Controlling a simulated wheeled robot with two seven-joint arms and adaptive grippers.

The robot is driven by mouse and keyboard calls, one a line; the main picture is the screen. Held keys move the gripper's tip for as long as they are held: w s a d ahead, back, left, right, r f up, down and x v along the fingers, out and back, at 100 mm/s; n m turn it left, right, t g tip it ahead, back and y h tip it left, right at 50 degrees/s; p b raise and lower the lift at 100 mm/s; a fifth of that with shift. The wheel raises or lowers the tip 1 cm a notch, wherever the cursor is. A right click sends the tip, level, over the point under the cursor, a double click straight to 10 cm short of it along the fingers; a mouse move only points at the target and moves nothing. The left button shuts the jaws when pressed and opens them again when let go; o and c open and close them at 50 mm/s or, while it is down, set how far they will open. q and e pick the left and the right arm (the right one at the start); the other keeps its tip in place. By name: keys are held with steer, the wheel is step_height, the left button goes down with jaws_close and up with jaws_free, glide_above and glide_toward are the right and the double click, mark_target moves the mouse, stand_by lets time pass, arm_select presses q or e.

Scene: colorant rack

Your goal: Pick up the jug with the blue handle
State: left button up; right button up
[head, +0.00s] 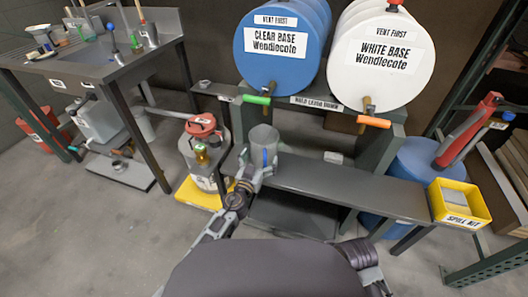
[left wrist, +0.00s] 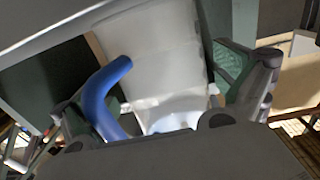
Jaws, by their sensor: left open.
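The clear, pale jug (head: 263,140) with the blue handle (head: 265,158) stands upright at the left end of a low grey shelf, below the blue drum. My left gripper (head: 250,178) is at the jug's near side, low on it. In the left wrist view the jug (left wrist: 160,60) fills the space between the two open fingers, and its blue handle (left wrist: 100,95) is beside the left finger. I cannot tell whether the fingers touch the jug. My right gripper is not in view.
The blue drum (head: 270,68) and white drum (head: 375,70) lie above the shelf (head: 340,188), with green (head: 257,100) and orange (head: 373,122) tap handles. A red-topped can (head: 203,125) stands left of the jug. A yellow spill kit box (head: 452,195) is at the shelf's right end.

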arm_select(q)
jaws_close()
stand_by(0.5)
steer(key=shift+r, duration=0.25)
